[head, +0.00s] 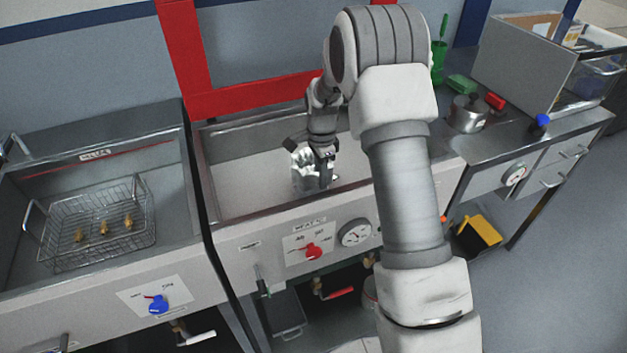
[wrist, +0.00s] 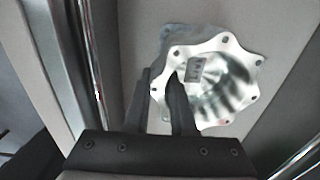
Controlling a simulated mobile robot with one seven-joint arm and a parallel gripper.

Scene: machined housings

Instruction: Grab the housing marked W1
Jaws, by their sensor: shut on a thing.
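A shiny silver housing (head: 302,168) sits in the middle basin, at the basin's front side. In the wrist view the housing (wrist: 225,85) shows a scalloped flange with bolt holes around a round, ribbed hollow. A small grey marked patch lies inside it, but I cannot read the marking. My gripper (head: 325,180) reaches down into the basin at the housing's right side. In the wrist view my gripper's dark fingers (wrist: 162,80) are shut on the flange's left edge, one finger in front of the flange. Part of the housing is hidden by the fingers.
The basin's metal front wall (head: 285,222) is close to the housing. On the left, a wire basket (head: 95,225) with several brass parts stands in another basin. A red frame post (head: 187,60) rises behind. A metal pot (head: 468,114) stands on the right counter.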

